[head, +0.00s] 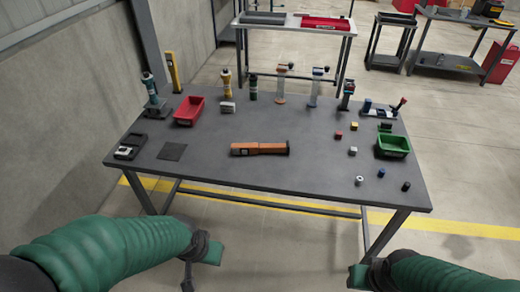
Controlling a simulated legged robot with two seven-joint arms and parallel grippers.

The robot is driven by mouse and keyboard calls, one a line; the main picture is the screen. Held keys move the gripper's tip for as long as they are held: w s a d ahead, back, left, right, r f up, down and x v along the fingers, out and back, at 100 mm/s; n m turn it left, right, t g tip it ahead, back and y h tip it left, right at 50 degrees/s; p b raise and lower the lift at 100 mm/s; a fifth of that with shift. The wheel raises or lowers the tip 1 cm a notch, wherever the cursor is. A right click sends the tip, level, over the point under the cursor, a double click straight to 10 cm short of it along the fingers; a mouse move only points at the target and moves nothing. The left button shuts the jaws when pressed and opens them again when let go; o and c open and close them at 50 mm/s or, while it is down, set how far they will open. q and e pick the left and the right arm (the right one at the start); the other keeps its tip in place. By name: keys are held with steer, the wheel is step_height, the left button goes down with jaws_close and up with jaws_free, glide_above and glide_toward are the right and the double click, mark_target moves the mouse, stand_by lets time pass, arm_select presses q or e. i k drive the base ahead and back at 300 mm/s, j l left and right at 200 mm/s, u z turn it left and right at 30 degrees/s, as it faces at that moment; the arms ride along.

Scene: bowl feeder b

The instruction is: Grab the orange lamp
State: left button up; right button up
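The orange lamp (260,149) lies on its side near the middle of the dark grey table (225,172). Its dark end points right. My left gripper (200,262) is at the lower left, in front of the table's near edge and below the lamp in the picture. My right gripper (362,278) is at the bottom right, also in front of the near edge. Both are apart from the lamp. The fingers are small and partly hidden by the green-sleeved arms, so I cannot tell whether either is open.
A red bin (189,111) stands at the back left and a green bin (393,146) at the right. Small blocks, such as a red one (339,135), lie right of the lamp. Several upright tools line the back. The table around the lamp is clear.

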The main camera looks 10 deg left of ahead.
mark_target(236, 148)
steer(key=i+u, duration=0.15)
steer(key=u, duration=0.25)
steer(key=i+u, duration=0.1)
steer(key=u, duration=0.35)
steer(key=i+l+u, duration=0.15)
steer(key=u, duration=0.25)
